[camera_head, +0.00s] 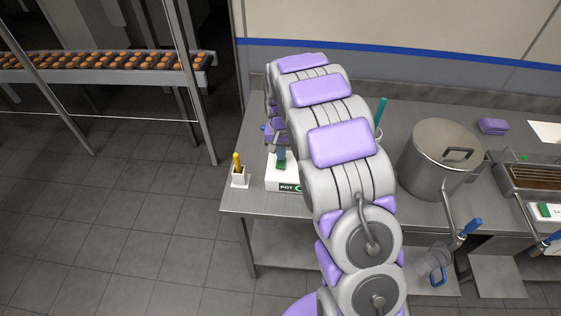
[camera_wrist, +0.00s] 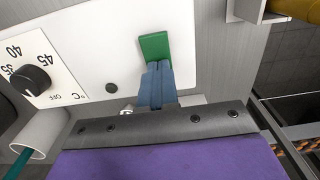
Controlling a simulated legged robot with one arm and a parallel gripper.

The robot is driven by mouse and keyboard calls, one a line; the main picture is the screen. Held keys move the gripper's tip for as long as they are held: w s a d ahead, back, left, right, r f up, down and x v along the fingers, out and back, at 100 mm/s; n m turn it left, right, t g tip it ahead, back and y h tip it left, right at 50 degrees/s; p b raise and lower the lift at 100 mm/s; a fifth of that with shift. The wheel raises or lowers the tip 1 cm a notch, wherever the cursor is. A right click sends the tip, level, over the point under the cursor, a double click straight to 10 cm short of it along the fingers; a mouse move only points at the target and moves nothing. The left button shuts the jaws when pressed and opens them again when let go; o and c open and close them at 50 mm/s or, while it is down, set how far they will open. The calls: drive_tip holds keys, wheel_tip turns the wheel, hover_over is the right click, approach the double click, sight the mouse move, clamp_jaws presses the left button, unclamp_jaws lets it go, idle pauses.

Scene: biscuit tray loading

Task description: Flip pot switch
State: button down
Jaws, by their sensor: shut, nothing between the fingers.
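The pot switch is a green rocker (camera_wrist: 153,46) on a white panel (camera_wrist: 110,45) in the wrist view. My gripper (camera_wrist: 157,66) is shut, its blue fingers pressed together with nothing between them. Its fingertips are at the lower edge of the green rocker and overlap it in the picture; I cannot tell whether they touch. In the head view a white box marked POT (camera_head: 284,187) sits near the left end of the steel table, partly hidden by my arm. A large lidded steel pot (camera_head: 425,165) stands right of my arm.
A black temperature dial (camera_wrist: 30,80) is left of the switch. A white holder with a yellow handle (camera_head: 236,161) stands left of the box. A teal handle (camera_head: 381,108) rises behind my arm. A purple block (camera_head: 493,126) lies at the back right.

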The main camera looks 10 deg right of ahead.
drive_tip(key=shift+r+p, duration=1.25)
drive_tip(key=shift+r, duration=2.25)
